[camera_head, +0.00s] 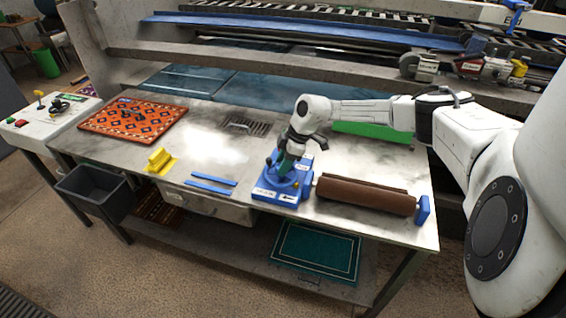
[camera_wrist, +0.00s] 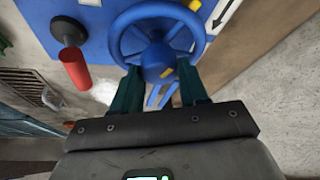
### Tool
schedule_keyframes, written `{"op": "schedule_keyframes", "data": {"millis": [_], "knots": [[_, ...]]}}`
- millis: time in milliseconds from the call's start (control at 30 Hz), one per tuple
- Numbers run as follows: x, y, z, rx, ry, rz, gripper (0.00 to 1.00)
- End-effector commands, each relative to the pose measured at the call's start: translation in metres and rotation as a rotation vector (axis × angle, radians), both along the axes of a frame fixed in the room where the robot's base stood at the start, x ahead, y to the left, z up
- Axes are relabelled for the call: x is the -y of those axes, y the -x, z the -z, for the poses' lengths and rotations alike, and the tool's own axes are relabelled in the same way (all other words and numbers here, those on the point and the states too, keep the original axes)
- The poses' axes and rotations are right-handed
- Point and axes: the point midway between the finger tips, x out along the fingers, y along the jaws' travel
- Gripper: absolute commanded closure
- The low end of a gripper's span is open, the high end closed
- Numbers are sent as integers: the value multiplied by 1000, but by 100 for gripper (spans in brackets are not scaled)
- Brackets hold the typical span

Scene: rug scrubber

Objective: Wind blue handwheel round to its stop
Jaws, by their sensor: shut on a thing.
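In the head view the handwheel (camera_head: 288,186) lies on a blue base on the table, partly hidden by my gripper (camera_head: 285,166). In the wrist view my gripper (camera_wrist: 159,71) has its two green fingers at the near part of the wheel, one on each side of the hub. It is shut on the handwheel; the exact contact is hard to see.
A brown roller (camera_head: 365,195) lies right of the base. A red-handled knob (camera_wrist: 75,68) stands left of the wheel in the wrist view. The table's middle is clear.

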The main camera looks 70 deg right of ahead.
Motion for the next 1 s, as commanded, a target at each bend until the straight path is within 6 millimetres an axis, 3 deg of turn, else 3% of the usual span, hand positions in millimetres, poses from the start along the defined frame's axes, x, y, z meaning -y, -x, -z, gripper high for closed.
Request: {"op": "schedule_keyframes", "data": {"millis": [333,900,933,1000], "knots": [[0,1,0,0,2,145,87],[0,1,0,-1,1,173,87],[0,1,0,-1,1,173,54],[0,1,0,-1,0,172,47]]}}
